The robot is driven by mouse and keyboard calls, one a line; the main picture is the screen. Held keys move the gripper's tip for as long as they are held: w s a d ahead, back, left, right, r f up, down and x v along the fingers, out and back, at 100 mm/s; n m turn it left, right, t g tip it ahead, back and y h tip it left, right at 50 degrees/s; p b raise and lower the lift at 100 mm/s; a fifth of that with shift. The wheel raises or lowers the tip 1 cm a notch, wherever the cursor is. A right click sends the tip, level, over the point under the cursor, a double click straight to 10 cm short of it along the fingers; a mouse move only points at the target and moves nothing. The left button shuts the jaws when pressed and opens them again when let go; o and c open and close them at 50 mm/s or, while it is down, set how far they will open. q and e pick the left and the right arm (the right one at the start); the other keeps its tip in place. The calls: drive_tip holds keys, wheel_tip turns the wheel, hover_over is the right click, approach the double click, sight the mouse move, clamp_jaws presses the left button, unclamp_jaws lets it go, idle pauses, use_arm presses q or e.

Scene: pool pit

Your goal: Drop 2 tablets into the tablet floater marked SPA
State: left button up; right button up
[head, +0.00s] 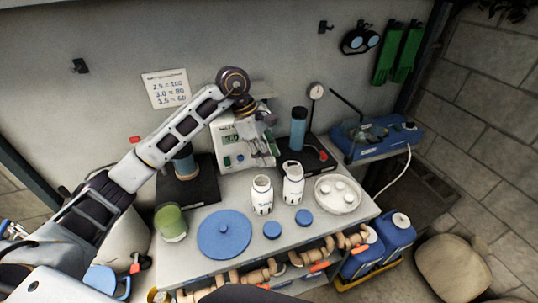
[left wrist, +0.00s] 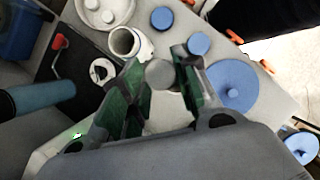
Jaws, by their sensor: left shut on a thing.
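My left gripper (head: 264,150) hangs in front of the control box in the head view. In the left wrist view the green-padded fingers (left wrist: 160,80) are shut on a pale round tablet (left wrist: 160,74). Two white open-topped containers, apparently the floaters, stand upright on the bench, the left one (head: 262,197) and the right one (head: 293,186); their markings are too small to read, so I cannot tell which says SPA. An open container mouth shows beyond the fingers (left wrist: 124,42). A white dish (head: 322,207) at the right holds several tablets (head: 340,186). My right gripper is out of view.
Two blue caps (head: 272,230) (head: 304,217) and a blue disc lid (head: 222,240) lie in front. A green cup (head: 170,223) stands at left. The control box (head: 232,155) and two black bases with blue cylinders (head: 299,128) line the back.

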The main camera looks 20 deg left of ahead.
use_arm(q)
drive_tip(key=shift+s+a+f+n, duration=0.15)
drive_tip(key=shift+s+a, duration=0.2)
drive_tip(key=shift+a, duration=0.2)
drive_tip(key=shift+s+a+f+n, duration=0.15)
drive_tip(key=shift+s+a, duration=0.2)
drive_tip(key=shift+a, duration=0.2)
drive_tip(key=shift+r, duration=0.1)
drive_tip(key=shift+f, duration=0.2)
drive_tip(key=shift+f+b, duration=1.15)
drive_tip(key=shift+f, duration=1.65)
drive_tip(key=shift+b, duration=0.3)
